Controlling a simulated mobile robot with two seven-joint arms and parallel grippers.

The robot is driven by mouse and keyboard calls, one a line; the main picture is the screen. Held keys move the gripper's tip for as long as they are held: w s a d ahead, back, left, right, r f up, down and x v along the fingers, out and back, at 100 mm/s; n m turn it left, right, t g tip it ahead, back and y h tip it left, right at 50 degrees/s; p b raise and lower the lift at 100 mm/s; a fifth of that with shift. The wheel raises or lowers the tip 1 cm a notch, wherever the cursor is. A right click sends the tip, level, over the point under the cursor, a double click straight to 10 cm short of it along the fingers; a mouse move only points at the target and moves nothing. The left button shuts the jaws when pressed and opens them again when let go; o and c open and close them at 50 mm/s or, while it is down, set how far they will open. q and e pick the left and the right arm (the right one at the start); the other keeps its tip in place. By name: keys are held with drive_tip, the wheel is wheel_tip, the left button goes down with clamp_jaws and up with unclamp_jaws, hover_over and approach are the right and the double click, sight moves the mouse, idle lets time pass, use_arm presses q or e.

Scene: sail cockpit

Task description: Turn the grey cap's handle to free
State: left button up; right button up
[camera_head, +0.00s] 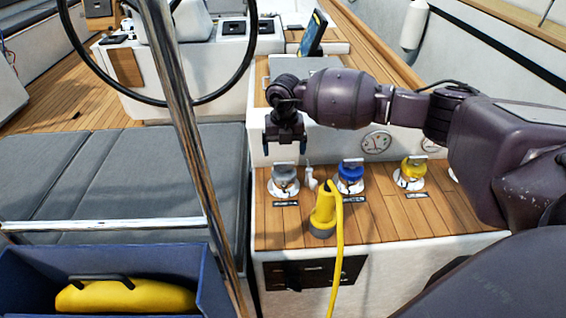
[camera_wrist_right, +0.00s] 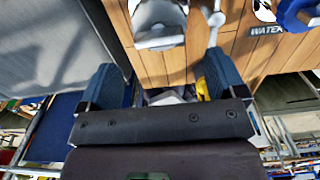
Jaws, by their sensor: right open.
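The grey cap (camera_head: 285,181) sits at the left of a row of caps on the wooden deck top. Its handle stands up from it, and part of the cap also shows at the top of the right wrist view (camera_wrist_right: 158,18). My right gripper (camera_head: 285,150) hangs just above the grey cap, pointing down. In the right wrist view its two blue-grey fingers (camera_wrist_right: 162,82) are spread apart with nothing clamped between them. The cap lies beyond the fingertips there, apart from them. My left gripper is not in view.
A blue cap (camera_head: 350,178) and a yellow cap (camera_head: 413,173) stand to the right. A small white fitting (camera_head: 311,178) and a yellow plug with cable (camera_head: 324,212) are close by. A steel post (camera_head: 185,130) and wheel stand at left; a grey cushion (camera_head: 110,180) adjoins.

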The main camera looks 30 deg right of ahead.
sight(284, 163)
drive_tip(key=shift+f+b, duration=0.35)
drive_tip(key=shift+f, duration=2.4)
drive_tip(key=c, duration=0.9)
